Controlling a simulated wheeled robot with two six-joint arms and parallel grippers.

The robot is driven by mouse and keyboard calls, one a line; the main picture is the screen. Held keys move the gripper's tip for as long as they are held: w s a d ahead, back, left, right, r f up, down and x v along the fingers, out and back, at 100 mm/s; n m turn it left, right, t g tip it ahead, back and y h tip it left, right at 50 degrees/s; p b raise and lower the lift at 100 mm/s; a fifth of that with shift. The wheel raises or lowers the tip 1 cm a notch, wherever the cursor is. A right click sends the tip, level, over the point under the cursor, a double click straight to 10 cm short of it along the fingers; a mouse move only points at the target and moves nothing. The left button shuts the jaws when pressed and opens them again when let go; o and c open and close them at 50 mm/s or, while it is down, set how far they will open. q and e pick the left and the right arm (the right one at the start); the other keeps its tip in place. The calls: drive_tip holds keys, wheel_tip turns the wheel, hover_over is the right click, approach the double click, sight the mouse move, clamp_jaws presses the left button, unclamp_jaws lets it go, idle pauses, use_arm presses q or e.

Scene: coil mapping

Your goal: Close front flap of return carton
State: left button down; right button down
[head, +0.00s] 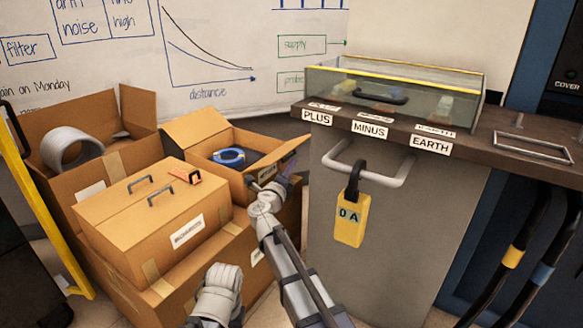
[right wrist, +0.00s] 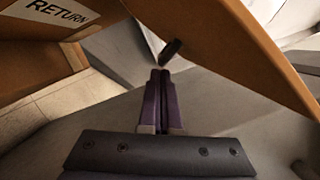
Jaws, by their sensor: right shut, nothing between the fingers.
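The return carton (head: 238,185) stands open among the cartons at the left in the head view. Its RETURN label (right wrist: 58,12) shows at the top left of the right wrist view. A blue ring (head: 229,156) lies inside it. The carton's flap (head: 285,156) on the side nearest my right arm slants up and outward. In the right wrist view the flap (right wrist: 235,55) crosses the top, with a small dark tab (right wrist: 172,48) near its edge. My right gripper (right wrist: 160,75) is shut and empty, just below the flap; contact is unclear.
A closed carton (head: 150,205) with two handles stands in front, and another open carton (head: 95,120) holds a grey roll (head: 72,148). A grey cabinet (head: 400,215) with a yellow padlock (head: 350,220) stands close on the right. A yellow rail (head: 45,215) is at the far left.

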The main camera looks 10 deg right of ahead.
use_arm(q)
drive_tip(key=shift+r+p, duration=0.55)
drive_tip(key=shift+r, duration=0.05)
use_arm(e)
drive_tip(key=shift+r+n, duration=0.4)
drive_tip(key=shift+r, duration=0.05)
use_arm(q)
drive_tip(key=shift+r, duration=0.1)
use_arm(e)
drive_tip(key=shift+r, duration=0.1)
